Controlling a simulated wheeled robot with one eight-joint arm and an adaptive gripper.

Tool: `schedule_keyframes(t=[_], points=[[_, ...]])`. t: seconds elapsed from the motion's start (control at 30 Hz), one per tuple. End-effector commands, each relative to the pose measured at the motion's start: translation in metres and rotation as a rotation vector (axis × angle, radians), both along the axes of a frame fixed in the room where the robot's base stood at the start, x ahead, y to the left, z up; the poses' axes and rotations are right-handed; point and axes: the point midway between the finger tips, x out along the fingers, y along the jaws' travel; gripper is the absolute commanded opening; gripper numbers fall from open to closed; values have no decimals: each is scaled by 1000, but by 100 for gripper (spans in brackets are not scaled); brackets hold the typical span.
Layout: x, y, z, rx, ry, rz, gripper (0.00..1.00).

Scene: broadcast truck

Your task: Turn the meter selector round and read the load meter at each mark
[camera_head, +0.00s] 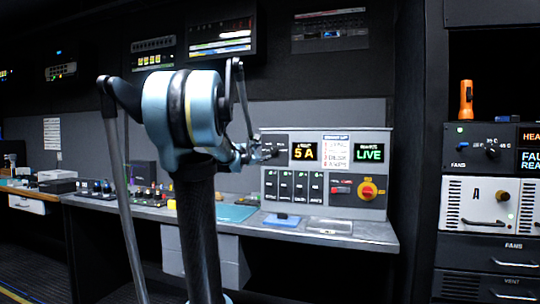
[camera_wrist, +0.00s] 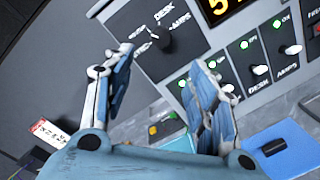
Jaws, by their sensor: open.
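The meter selector (camera_wrist: 160,37) is a black knob on a dark plate of the grey desk panel, ringed by white labels, DESK and AMPS among them. Which mark it points to is unclear. The load meter (camera_head: 304,152) reads 5 A in yellow on black, right of the selector plate; its lower edge also shows in the wrist view (camera_wrist: 222,8). My gripper (camera_wrist: 161,62) is open and empty, its two blue fingers spread below the knob, with the knob in line with the gap and apparently untouched. In the head view my gripper (camera_head: 250,154) partly hides the selector plate.
Below are breaker switches (camera_head: 292,185) with green lights. A LIVE display (camera_head: 369,152) and a red-and-yellow rotary switch (camera_head: 367,190) are at the panel's right. The desk (camera_head: 340,236) holds a blue pad (camera_head: 282,220). An orange torch (camera_head: 466,99) stands on the right rack.

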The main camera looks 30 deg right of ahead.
Motion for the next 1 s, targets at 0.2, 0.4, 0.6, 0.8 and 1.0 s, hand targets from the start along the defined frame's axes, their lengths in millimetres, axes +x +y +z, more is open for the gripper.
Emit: schedule_keyframes(t=[0.2, 0.4, 0.6, 0.8, 1.0], points=[[18, -26, 0, 1, 0, -2, 52], [34, -49, 0, 2, -1, -2, 52], [51, -71, 0, 2, -1, -2, 52], [67, -93, 0, 2, -1, -2, 52], [79, -108, 0, 2, -1, -1, 52]])
